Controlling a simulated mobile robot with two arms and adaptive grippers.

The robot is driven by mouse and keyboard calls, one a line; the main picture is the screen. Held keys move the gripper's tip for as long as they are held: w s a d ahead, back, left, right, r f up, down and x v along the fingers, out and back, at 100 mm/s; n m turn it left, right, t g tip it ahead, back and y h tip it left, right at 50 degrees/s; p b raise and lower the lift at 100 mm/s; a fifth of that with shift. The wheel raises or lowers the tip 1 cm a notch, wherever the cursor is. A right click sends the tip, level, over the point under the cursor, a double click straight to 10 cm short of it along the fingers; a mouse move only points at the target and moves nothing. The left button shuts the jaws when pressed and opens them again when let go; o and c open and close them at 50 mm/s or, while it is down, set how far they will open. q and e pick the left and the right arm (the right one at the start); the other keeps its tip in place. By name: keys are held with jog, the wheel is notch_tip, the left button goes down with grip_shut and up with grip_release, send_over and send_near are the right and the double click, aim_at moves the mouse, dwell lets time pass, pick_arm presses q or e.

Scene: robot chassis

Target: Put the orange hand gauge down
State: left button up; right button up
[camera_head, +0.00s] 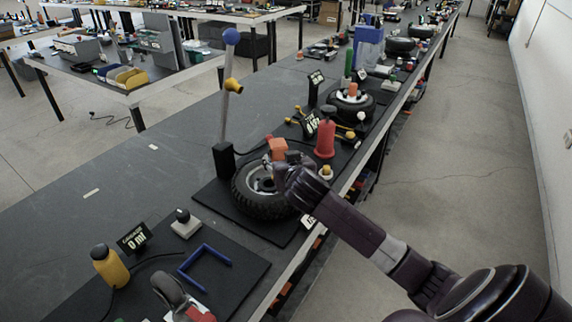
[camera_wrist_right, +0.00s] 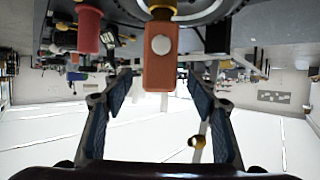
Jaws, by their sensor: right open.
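The orange hand gauge (camera_head: 278,149) is a small orange block at the black-tyred wheel (camera_head: 262,206) on the bench. In the right wrist view, the orange gauge (camera_wrist_right: 161,70) hangs down from the wheel's side of the picture, with a pale round spot on its face. My right gripper (camera_head: 287,164) is close beside it. In the wrist view, the two dark fingers of my right gripper (camera_wrist_right: 158,103) are spread wide, with a gap on each side of the gauge. The gauge's contact with the wheel is not clear. My left gripper is not in view.
A red cylinder (camera_head: 325,139) stands just behind the wheel.

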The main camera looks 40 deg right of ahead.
jog(key=shift+v, duration=2.5)
jog(key=s+a+f+n+g+y, duration=0.25)
jog(key=s+a+f, duration=0.4)
jog(key=s, duration=0.45)
jog(key=s+a+f+n+g+y, duration=0.1)
jog(key=s+a+f+n+g, duration=0.1)
jog(key=s+a+f+g, duration=0.5)
jog(key=s+a+f+n+y, duration=0.2)
jog(key=s+a+f, duration=0.3)
jog(key=s+f, duration=0.85)
jog(key=f, duration=0.9)
jog(key=s+f, duration=0.2)
jog(key=f, duration=0.9)
jog(key=s+d+f+g, duration=0.2)
jog(key=s+d+f, duration=0.1)
jog(key=s+f, duration=1.4)
jog(key=shift+d+f, duration=0.2)
jog(key=shift+f, duration=0.05)
